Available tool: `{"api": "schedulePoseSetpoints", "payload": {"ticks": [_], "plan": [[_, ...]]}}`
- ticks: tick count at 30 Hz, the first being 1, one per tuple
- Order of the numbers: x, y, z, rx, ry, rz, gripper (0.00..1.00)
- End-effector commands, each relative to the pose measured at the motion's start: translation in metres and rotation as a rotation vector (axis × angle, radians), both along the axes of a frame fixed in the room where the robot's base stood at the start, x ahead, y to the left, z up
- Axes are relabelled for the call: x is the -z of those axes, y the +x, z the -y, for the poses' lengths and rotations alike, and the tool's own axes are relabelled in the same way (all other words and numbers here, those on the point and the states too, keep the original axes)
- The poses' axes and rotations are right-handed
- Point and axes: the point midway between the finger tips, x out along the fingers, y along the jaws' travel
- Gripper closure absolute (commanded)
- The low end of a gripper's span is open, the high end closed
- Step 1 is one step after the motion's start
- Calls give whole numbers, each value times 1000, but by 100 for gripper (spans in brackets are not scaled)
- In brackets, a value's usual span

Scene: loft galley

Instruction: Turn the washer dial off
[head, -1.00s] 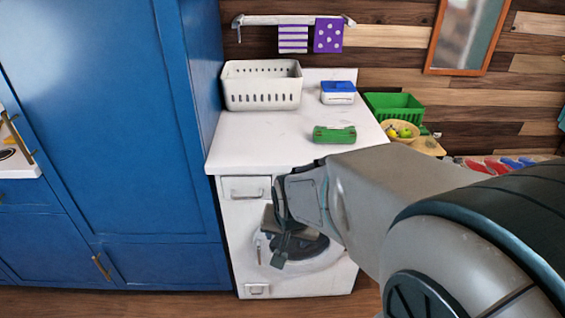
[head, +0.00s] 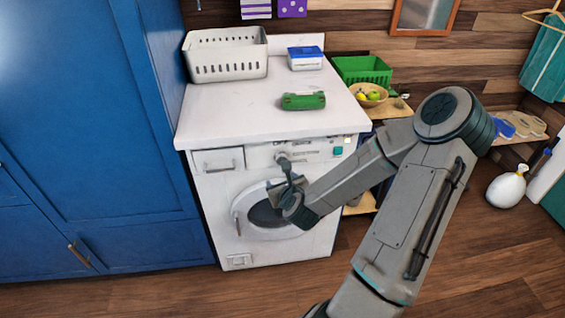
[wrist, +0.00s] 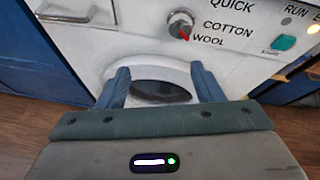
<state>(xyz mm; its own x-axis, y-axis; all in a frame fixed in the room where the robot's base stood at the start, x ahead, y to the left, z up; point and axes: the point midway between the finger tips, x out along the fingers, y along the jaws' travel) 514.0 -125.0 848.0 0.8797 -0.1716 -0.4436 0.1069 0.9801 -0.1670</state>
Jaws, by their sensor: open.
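The white washer (head: 215,200) stands under a white counter, its round door (wrist: 160,87) shut. Its grey dial (wrist: 180,27) shows in the wrist view on the front panel, with a red pointer toward the lower right, by the word WOOL. QUICK and COTTON are printed above that. My gripper (wrist: 160,66) is open and empty. The dial lies beyond its fingertips, toward the top of the wrist view and between the two fingers sideways. In the head view my gripper (head: 287,168) is in front of the panel and partly covers the dial area.
A teal button (wrist: 283,42) and a small lit lamp by RUN (wrist: 286,21) are right of the dial. A drawer handle (wrist: 65,15) is left. A green object (head: 303,101), white basket (head: 228,72) and blue-lidded box (head: 305,63) sit on the counter. A blue cabinet (head: 110,130) borders the left.

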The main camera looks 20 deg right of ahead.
Motion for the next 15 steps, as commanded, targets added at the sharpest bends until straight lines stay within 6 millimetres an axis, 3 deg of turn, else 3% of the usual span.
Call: {"api": "schedulePoseSetpoints", "payload": {"ticks": [3, 8, 15], "plan": [[-5, -1, 16, 116, 108, 70, 40], [-7, 3, 24, 168, 156, 107, 40], [7, 37, 33, 167, 154, 107, 40]]}}
